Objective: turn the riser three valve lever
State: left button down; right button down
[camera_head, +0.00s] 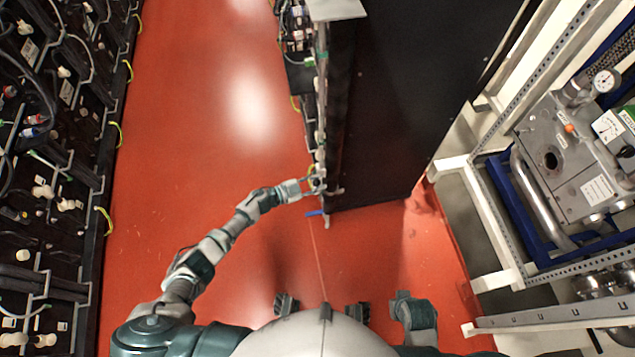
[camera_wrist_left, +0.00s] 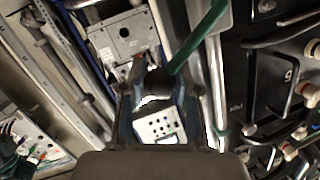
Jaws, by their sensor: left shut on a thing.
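My left gripper (camera_head: 312,187) reaches from the left to the near end of a narrow pipe and rack edge in the head view. The lever's base is hidden by the fingers. A short blue lever (camera_head: 315,213) sticks out just below the gripper in the head view, apart from its fingertips. Which riser each lever belongs to cannot be read.
A tall dark panel (camera_head: 385,110) stands right of the gripper. Battery racks (camera_head: 50,180) line the left side. A grey machine with a gauge (camera_head: 606,80) sits in a frame at right. The red floor (camera_head: 200,110) between is clear.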

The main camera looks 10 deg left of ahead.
pick_arm(q)
jog(key=shift+w+a, duration=0.15)
jog(key=c, duration=0.8)
grip_release()
jog(key=v, duration=1.2)
jog(key=shift+a+f, duration=0.1)
